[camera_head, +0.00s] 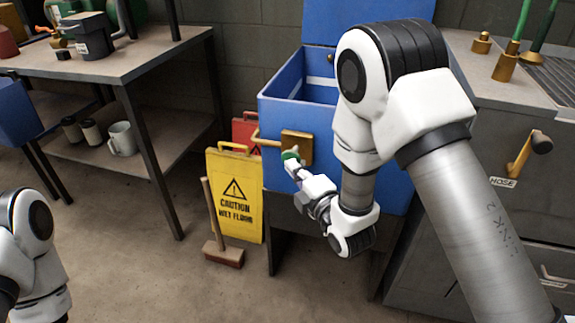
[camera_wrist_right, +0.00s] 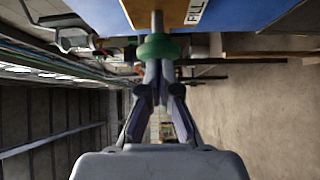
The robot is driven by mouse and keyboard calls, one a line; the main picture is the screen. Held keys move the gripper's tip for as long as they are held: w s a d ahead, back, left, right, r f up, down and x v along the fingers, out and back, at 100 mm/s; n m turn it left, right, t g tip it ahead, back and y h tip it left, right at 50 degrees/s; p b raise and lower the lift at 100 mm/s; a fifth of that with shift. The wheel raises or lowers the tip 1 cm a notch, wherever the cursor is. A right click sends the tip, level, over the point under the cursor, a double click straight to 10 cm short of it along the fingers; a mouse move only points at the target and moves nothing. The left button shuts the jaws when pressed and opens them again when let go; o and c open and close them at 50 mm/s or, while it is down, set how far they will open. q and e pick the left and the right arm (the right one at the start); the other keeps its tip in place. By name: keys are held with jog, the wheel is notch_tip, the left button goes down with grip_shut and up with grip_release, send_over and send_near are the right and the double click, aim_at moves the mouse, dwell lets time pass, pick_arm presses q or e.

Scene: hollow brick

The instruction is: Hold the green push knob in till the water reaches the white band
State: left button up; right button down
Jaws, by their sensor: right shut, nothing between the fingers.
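The blue tank (camera_head: 277,118) stands open at centre, its lid raised behind. A piece of the white band (camera_head: 318,81) shows on its inner wall; I cannot make out a water level. The green push knob (camera_head: 290,155) sits at the brass plate on the tank's front. In the wrist view the green knob (camera_wrist_right: 158,47) is on a grey stem, part of which shows between knob and plate. My right gripper (camera_head: 298,169) is shut and empty. Its fingertips (camera_wrist_right: 160,64) are at the knob's face and appear to touch it. My left gripper is out of view.
A yellow caution sign (camera_head: 232,205) and a broom (camera_head: 222,252) stand left of the tank. A workbench (camera_head: 115,62) with a mug (camera_head: 122,139) on its shelf is at left. A grey counter (camera_head: 497,75) with a hose handle is at right. The front floor is clear.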

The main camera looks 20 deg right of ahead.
aim_at(298, 159)
jog(key=shift+w+a+r, duration=0.1)
jog(key=shift+r, duration=0.1)
jog(key=shift+w+d, duration=0.85)
jog(key=shift+w, duration=0.25)
jog(key=shift+r, duration=0.3)
dwell(6.4)
